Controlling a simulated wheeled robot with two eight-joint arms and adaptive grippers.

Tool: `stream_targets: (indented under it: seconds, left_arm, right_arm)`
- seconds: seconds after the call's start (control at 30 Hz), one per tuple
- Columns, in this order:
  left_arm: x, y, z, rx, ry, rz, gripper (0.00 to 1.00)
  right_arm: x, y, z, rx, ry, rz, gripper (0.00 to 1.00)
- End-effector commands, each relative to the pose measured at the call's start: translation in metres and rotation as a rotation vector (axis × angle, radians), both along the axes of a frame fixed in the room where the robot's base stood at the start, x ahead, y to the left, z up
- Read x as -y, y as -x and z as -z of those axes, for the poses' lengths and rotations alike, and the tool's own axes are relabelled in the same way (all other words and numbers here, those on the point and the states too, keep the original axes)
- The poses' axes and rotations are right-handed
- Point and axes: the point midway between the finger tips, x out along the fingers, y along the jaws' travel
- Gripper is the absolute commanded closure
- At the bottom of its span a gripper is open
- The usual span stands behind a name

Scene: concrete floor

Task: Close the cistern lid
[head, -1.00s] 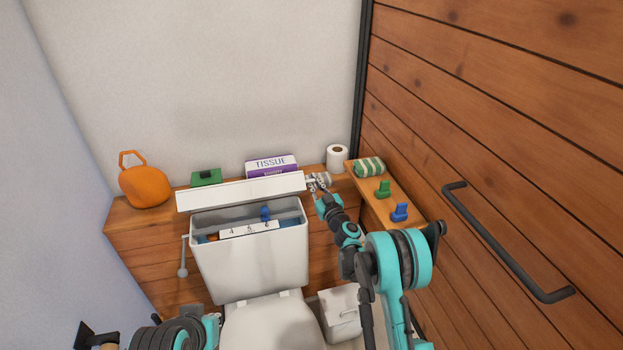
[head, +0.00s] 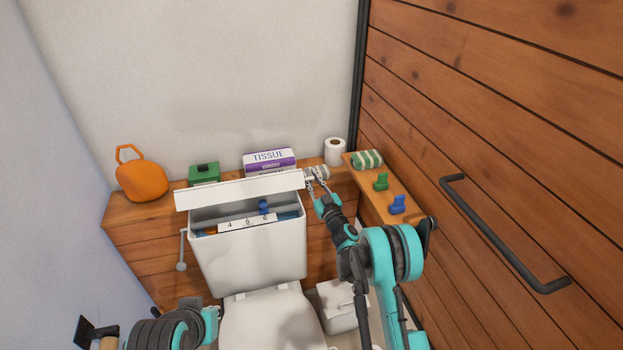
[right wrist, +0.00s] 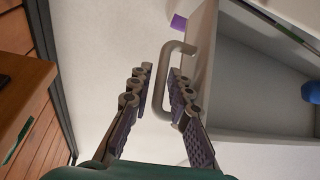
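The white cistern lid (head: 240,190) stands raised and tilted along the back of the white cistern (head: 250,260), whose top is open. My right gripper (head: 315,174) is at the lid's right end. In the right wrist view, a grey bracket-shaped handle (right wrist: 164,85) juts from a pale panel that looks like the lid's end (right wrist: 200,55). My right gripper's fingers (right wrist: 160,90) are apart, on either side of the handle's bar, with a gap visible on the left. Any contact is unclear.
A wooden ledge behind holds an orange bag-like object (head: 142,182), a green box (head: 203,174), a tissue box (head: 268,158) and a paper roll (head: 335,151). A side shelf (head: 370,198) and door handle (head: 500,230) lie right. A blue float (head: 263,206) shows inside the cistern.

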Motion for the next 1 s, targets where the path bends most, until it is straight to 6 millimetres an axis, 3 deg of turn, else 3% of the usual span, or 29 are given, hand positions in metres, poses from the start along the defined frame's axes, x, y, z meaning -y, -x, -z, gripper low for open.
stream_targets:
  seconds: [0.27, 0.7, 1.0]
  left_arm:
    - [0.0, 0.0, 0.0, 0.0, 0.0, 0.0, 1.0]
    - [0.0, 0.0, 0.0, 0.0, 0.0, 0.0, 1.0]
    - [0.0, 0.0, 0.0, 0.0, 0.0, 0.0, 1.0]
  right_arm:
    - [0.001, 0.002, 0.0, 0.0, 0.0, 0.0, 0.81]
    - [0.023, 0.061, 0.015, 0.0, 0.0, 0.001, 0.81]
    - [0.026, 0.069, 0.017, 0.0, 0.0, 0.0, 0.81]
